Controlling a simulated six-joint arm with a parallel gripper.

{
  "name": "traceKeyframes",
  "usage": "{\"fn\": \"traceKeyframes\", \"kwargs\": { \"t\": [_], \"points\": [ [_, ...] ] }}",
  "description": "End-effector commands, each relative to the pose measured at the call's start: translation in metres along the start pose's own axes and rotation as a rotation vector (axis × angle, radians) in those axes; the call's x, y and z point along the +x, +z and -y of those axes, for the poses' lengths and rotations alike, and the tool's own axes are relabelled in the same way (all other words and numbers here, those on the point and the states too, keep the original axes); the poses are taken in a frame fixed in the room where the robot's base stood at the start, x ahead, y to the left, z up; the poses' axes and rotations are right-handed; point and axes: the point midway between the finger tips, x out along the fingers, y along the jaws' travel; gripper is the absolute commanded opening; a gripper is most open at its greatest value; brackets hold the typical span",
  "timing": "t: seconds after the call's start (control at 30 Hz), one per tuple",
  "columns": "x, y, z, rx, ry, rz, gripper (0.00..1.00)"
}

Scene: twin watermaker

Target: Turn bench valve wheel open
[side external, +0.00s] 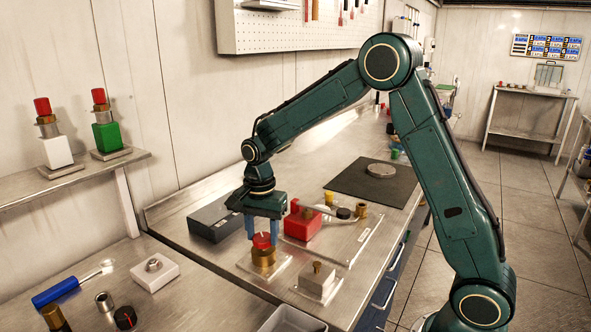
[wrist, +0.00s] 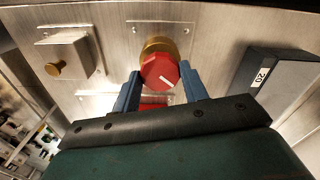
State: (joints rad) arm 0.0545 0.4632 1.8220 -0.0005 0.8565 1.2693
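The valve wheel (side external: 262,240) is a red octagonal knob with a white line on top, set on a round brass body (side external: 263,257) on a square metal plate on the bench. It also shows in the wrist view (wrist: 160,71), just past my fingertips. My gripper (side external: 262,236) points straight down over the wheel. Its two blue fingers are apart, with the tips at either side of the wheel near its top. In the wrist view my gripper (wrist: 160,75) has nothing clearly clamped, and the fingers look slightly clear of the wheel. Exact finger depth is hard to tell.
A dark grey box (side external: 214,218) stands close behind left. A red valve block (side external: 302,221) with a lever is to the right. A pale block with a brass knob (side external: 317,279) is in front right. A grey bin (side external: 291,320) is at the front. A black mat (side external: 350,184) lies farther back.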

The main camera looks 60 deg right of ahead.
Motion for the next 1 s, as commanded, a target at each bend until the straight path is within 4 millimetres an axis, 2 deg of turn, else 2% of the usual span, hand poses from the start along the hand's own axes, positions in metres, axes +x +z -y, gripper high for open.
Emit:
{"fn": "traceKeyframes", "kwargs": {
  "t": [0.47, 0.67, 1.0],
  "points": [
    [-0.0004, -0.0001, -0.0001, -0.077, 0.0, 0.0, 0.21],
    [-0.0002, -0.0002, -0.0001, -0.197, 0.0, -0.001, 0.21],
    [-0.0002, -0.0005, -0.0003, -0.497, 0.0, -0.001, 0.21]
  ]
}}
